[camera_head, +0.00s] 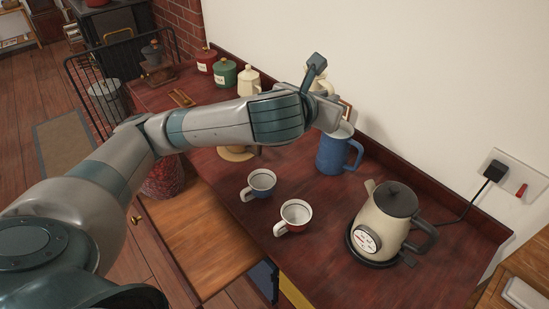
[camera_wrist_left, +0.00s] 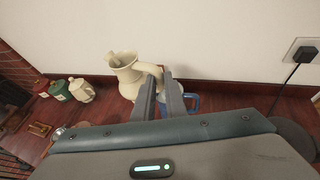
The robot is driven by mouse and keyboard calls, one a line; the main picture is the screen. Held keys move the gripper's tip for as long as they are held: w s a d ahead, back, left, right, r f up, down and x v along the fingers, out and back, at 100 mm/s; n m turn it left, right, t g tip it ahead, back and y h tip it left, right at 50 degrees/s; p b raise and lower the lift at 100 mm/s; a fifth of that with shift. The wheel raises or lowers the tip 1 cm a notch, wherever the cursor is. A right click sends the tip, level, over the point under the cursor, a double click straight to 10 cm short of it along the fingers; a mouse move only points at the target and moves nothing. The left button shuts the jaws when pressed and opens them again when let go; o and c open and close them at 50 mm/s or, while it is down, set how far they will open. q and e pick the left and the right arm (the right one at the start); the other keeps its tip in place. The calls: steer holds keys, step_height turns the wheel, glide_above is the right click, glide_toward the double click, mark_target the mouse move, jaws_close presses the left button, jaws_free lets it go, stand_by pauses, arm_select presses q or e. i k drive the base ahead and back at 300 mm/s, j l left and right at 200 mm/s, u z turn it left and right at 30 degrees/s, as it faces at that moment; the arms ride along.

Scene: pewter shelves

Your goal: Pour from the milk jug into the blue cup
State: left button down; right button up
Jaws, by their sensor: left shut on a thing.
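The cream milk jug (camera_wrist_left: 128,75) shows in the left wrist view near the wall, upright, its handle between my fingers. In the head view only a little of the jug (camera_head: 322,84) shows behind my wrist. My left gripper (camera_wrist_left: 160,80) is shut on the jug's handle; it also shows in the head view (camera_head: 335,112). I cannot tell whether the jug's base touches the counter. My right gripper is not in view.
A red cup (camera_head: 293,217) stands beside the blue cup. A tall blue jug (camera_head: 332,155) stands below my gripper. A cream kettle (camera_head: 382,222) sits at the right. Red, green and cream canisters (camera_head: 224,73) line the wall. An open drawer (camera_head: 205,235) juts out in front.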

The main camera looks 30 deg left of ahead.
mark_target(262, 183)
steer(key=k+l+u, duration=0.6)
steer(key=k, duration=0.3)
steer(key=l, duration=0.1)
